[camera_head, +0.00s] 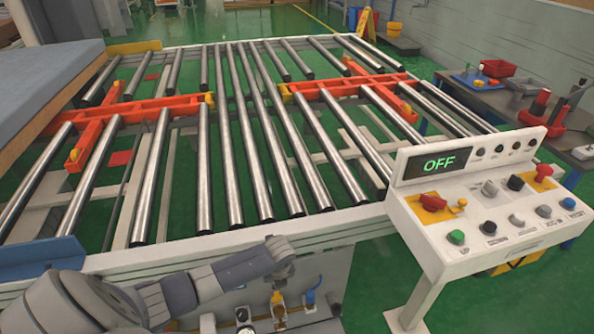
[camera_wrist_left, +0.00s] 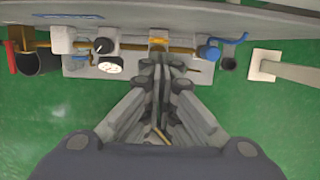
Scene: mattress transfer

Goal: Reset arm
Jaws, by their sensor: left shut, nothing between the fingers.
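My left arm comes in from the lower left in the head view. My left gripper (camera_head: 281,270) hangs in front of the conveyor's near side, below its rail. In the left wrist view my left gripper (camera_wrist_left: 161,75) is shut, with its fingers together and nothing between them. Its tips overlap the view of a valve and gauge panel (camera_wrist_left: 125,62), and I cannot tell whether they touch it. The control console (camera_head: 485,205) stands right of the arm, and its display (camera_head: 440,163) reads OFF. My right gripper is not in view.
The roller conveyor (camera_head: 231,165) fills the middle, with orange pusher frames (camera_head: 330,90) among its rollers. A mattress (camera_head: 45,80) lies at the left. A side table (camera_head: 500,98) with tools and red bins stands at the right. Green floor (camera_head: 375,270) is clear between conveyor and console.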

